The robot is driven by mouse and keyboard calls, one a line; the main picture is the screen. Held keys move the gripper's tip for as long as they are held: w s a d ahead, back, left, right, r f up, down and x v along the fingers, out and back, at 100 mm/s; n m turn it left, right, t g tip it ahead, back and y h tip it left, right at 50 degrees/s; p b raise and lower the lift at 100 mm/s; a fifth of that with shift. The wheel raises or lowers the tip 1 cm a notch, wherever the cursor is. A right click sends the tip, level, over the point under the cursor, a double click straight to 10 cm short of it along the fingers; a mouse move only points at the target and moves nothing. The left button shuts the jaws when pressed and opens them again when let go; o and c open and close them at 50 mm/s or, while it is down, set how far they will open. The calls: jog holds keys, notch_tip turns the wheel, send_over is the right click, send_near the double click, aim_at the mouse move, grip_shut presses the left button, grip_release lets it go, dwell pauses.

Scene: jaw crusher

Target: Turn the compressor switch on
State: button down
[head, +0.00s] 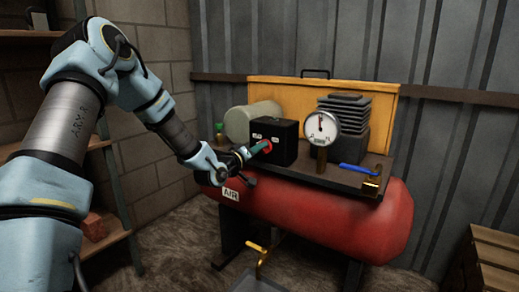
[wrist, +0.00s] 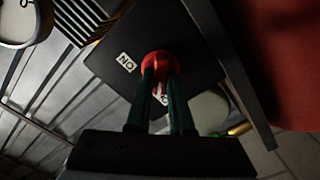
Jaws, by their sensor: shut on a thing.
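The compressor is a red tank (head: 330,218) marked AIR, with a black switch box (head: 284,134) on the deck above it. A red switch knob (head: 268,147) sits on the box's front face between two small white labels. In the wrist view the red knob (wrist: 158,57) is between the green fingers of my gripper (wrist: 161,78), which is shut on it. An ON label (wrist: 126,63) shows beside the knob on the black face. The other label is partly hidden behind the fingers, and the knob's exact angle is hard to tell.
A round white gauge (head: 321,128) stands right of the box, with a blue-handled valve (head: 357,168) beyond it. A pale cylinder (head: 254,122) is at the left of the deck. Wooden shelves (head: 104,232) stand at left and a crate (head: 492,262) at lower right.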

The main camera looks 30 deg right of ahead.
jog(key=shift+m+b, duration=0.35)
jog(key=shift+m, duration=0.05)
jog(key=m+b, duration=0.9)
jog(key=m, duration=0.2)
jog(key=m+b, duration=0.5)
jog(key=m, duration=0.1)
jog(key=shift+s+d+f+b, duration=0.1)
jog(key=shift+s+d+b, duration=0.05)
jog(key=shift+s+b, duration=0.2)
dwell(0.3)
jog(key=c, duration=0.8)
grip_release()
jog(key=p+v, duration=0.1)
jog(key=v, duration=0.9)
jog(key=shift+s+a, duration=0.2)
jog(key=shift+a, duration=0.15)
